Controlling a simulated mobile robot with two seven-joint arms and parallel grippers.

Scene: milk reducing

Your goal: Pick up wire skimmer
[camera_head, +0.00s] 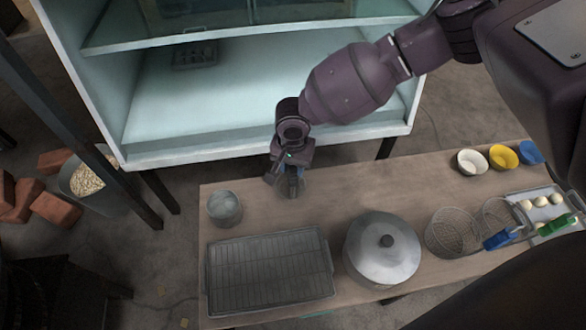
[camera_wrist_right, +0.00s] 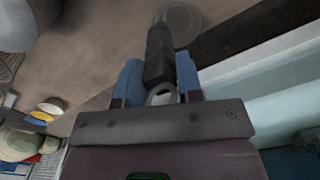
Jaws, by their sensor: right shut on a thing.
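My right gripper (camera_head: 289,186) is above the table's back edge, in front of the pale cabinet. In the right wrist view its blue fingers (camera_wrist_right: 158,80) are shut on a black handle (camera_wrist_right: 158,52). A round mesh disc (camera_wrist_right: 181,22) shows beyond that handle, like the head of a wire skimmer. The join between them is hard to make out. In the head view the held thing is mostly hidden by the gripper. My left gripper is not in view.
The table (camera_head: 330,205) carries a small grey pot (camera_head: 225,207), a rack tray (camera_head: 268,272), a lidded pot (camera_head: 383,250), several bowls (camera_head: 503,157) and a tray of white balls (camera_head: 513,194). The cabinet (camera_head: 230,110) stands close behind. The table's back middle is clear.

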